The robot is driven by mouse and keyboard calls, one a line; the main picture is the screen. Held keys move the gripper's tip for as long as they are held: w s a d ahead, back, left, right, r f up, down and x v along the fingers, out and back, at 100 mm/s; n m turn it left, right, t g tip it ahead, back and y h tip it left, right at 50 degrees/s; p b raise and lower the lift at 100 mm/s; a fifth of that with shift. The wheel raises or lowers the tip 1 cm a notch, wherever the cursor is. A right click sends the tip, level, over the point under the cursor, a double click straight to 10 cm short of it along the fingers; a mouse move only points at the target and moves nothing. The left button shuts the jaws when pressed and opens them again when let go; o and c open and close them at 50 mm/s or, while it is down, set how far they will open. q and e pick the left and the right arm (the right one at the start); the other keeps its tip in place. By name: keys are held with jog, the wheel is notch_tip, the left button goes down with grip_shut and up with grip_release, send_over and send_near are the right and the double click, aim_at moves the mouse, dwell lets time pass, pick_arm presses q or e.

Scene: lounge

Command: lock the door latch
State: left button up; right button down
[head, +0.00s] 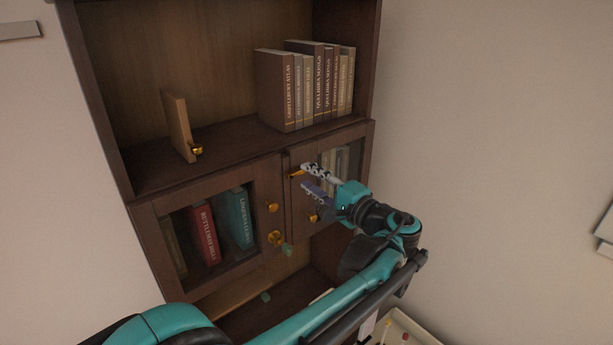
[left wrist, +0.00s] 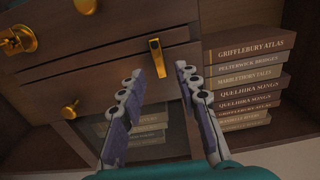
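The dark wooden cabinet has two glass doors. A small gold latch lever (head: 296,174) sits at the upper left of the right door (head: 341,205); it also shows in the left wrist view (left wrist: 157,57). My left gripper (head: 307,177) is in front of that door, with its fingers open. In the left wrist view, the fingertips (left wrist: 160,75) are apart on either side of the line to the latch lever, with nothing between them. Whether they touch the lever cannot be told. My right gripper is not in view.
Gold knobs mark the right door (head: 312,217) and left door (head: 272,207). A gold fitting (head: 276,238) sits lower on the left door. Books (head: 275,95) and a gold-fitted wooden piece (head: 179,127) stand on the shelf above. Open wall lies right of the cabinet.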

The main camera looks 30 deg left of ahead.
pick_arm(q)
jog(key=v, duration=1)
jog(key=s+a+f+h+b, duration=0.2)
jog(key=s+f+b, duration=0.15)
jog(key=f, duration=0.55)
jog(key=s+a+f+g+h+b, duration=0.1)
jog(key=s+a+f+h+b, duration=0.15)
jog(key=f+b, duration=0.45)
jog(key=s+a+f+h+b, duration=0.2)
jog(key=f+h, duration=0.1)
jog(key=f, duration=0.7)
jog(key=s+d+f+n+h+b, duration=0.1)
jog(key=s+d+f+h+b, duration=0.2)
jog(key=f, duration=0.5)
jog(key=s+d+f+n+h+b, duration=0.2)
jog(key=s+d+f+h+b, duration=0.1)
jog(key=f+b, duration=0.3)
jog(key=s+d+f+n+t+h+b, duration=0.1)
jog(key=s+d+f+h+b, duration=0.2)
jog(key=f, duration=0.8)
jog(key=shift+s+d+n+b, duration=0.2)
jog(key=shift+s+n+b, duration=0.1)
jog(key=shift+b, duration=0.55)
